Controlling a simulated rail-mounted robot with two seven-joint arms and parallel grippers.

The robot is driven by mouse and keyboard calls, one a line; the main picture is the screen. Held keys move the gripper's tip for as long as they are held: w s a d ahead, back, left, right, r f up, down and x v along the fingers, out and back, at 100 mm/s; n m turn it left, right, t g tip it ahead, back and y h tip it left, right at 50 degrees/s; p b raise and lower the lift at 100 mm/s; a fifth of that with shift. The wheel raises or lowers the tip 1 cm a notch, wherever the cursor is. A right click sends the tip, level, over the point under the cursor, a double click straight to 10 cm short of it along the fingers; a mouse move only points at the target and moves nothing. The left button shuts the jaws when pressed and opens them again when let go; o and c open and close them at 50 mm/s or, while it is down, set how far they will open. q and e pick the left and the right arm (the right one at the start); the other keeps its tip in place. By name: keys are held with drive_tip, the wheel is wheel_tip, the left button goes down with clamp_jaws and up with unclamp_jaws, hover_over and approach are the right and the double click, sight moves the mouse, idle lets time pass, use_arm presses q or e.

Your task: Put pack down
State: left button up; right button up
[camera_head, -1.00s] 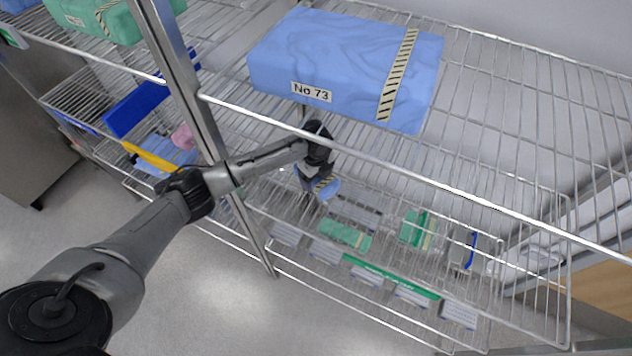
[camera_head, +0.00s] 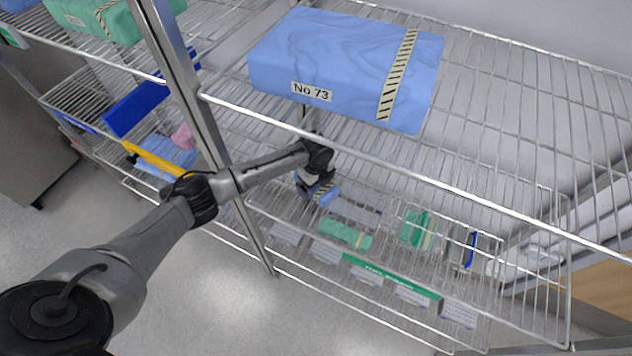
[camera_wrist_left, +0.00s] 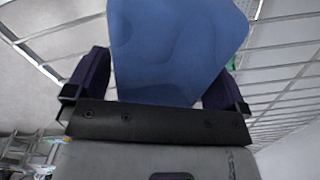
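A small blue pack (camera_head: 325,196) with a striped tape band is at my left gripper (camera_head: 317,186), under the upper shelf in the head view. In the left wrist view the blue pack (camera_wrist_left: 175,50) fills the space between the two dark fingers of the left gripper (camera_wrist_left: 155,90), which are shut on it. The pack is close to the lower wire shelf (camera_head: 400,210); I cannot tell whether it touches. My right gripper is not in view.
A large blue pack (camera_head: 340,62) marked "No 73" lies on the upper wire shelf (camera_head: 500,130). Green packs (camera_head: 345,234) lie on the lower shelf. A metal post (camera_head: 190,90) stands beside my left arm. A blue panel (camera_head: 140,108) and yellow strip (camera_head: 155,157) are at left.

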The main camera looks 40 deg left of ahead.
use_arm(q)
drive_tip(key=shift+r+p, duration=0.9)
drive_tip(key=shift+r, duration=0.15)
wheel_tip(320, 180, up, 10)
drive_tip(key=p, duration=1)
drive_tip(key=s+d+f+n+t+h, duration=0.1)
drive_tip(key=s+d+f+n, duration=0.15)
drive_tip(key=s+d, duration=0.55)
drive_tip(key=s+d+f+n+h, duration=0.1)
drive_tip(key=s+d+f+n, duration=0.15)
drive_tip(key=s+d, duration=0.55)
drive_tip(key=s+a+r+n+t+y, duration=0.1)
drive_tip(key=s+r+n, duration=0.3)
drive_tip(key=s, duration=0.5)
drive_tip(key=s+a+r+n+t, duration=0.1)
drive_tip(key=s+r+n, duration=0.3)
drive_tip(key=s+n, duration=0.4)
drive_tip(key=shift+s+a+n+t+y, duration=0.3)
drive_tip(key=shift+s+a+y, duration=0.1)
drive_tip(key=shift+a, duration=0.3)
drive_tip(key=shift+r, duration=0.1)
